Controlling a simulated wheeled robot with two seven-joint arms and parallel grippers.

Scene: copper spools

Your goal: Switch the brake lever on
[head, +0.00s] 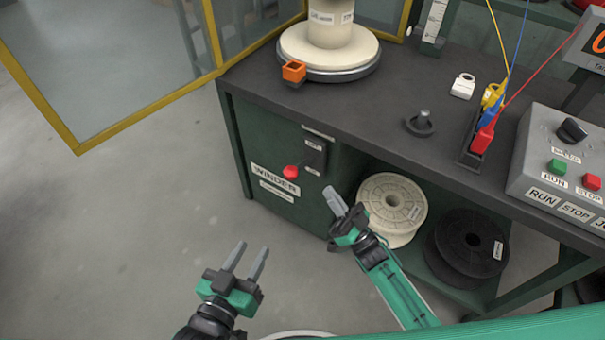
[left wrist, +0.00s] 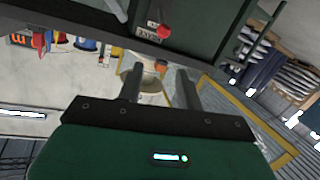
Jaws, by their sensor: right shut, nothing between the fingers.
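The brake lever has a red knob (head: 290,172) and sits on a dark plate (head: 315,153) on the green front panel of the winder bench. The knob points out to the lower left of the plate. The red knob also shows near the top of the left wrist view (left wrist: 163,32). My left gripper (head: 246,258) is open and empty, below and left of the knob, apart from it. My right gripper (head: 334,200) is shut and empty, below and right of the knob, near the panel, not touching the knob.
A white spool (head: 392,205) and a black spool (head: 467,245) lie on the shelf right of my right gripper. The dark bench top (head: 365,115) holds an orange block (head: 293,71) and a control box (head: 560,160). A yellow-framed guard (head: 90,140) stands left. The floor at left is clear.

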